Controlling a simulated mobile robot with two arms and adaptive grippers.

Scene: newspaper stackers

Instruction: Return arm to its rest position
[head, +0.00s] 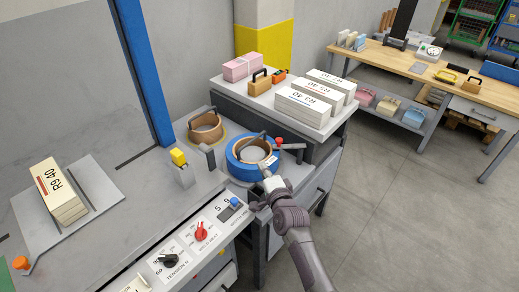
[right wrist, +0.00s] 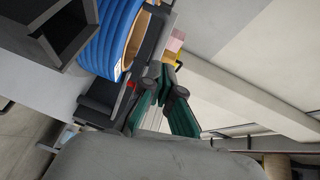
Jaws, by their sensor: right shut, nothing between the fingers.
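My right arm reaches in from the bottom of the head view. Its gripper (head: 266,172) is at the near right side of a blue ring-shaped roll (head: 236,168). In the right wrist view the gripper (right wrist: 165,76) is shut with nothing between its fingers. The blue roll (right wrist: 118,30) shows there to the upper left of the fingertips. I cannot tell whether the gripper touches it. My left arm and gripper are not in view.
A control panel (head: 199,250) with knobs lies left of my arm. A bundle of papers (head: 60,192) rests on a plate at the left. White stacks (head: 303,104) stand on the raised shelf behind the roll. A wooden table (head: 390,57) stands at the back right. The floor at right is clear.

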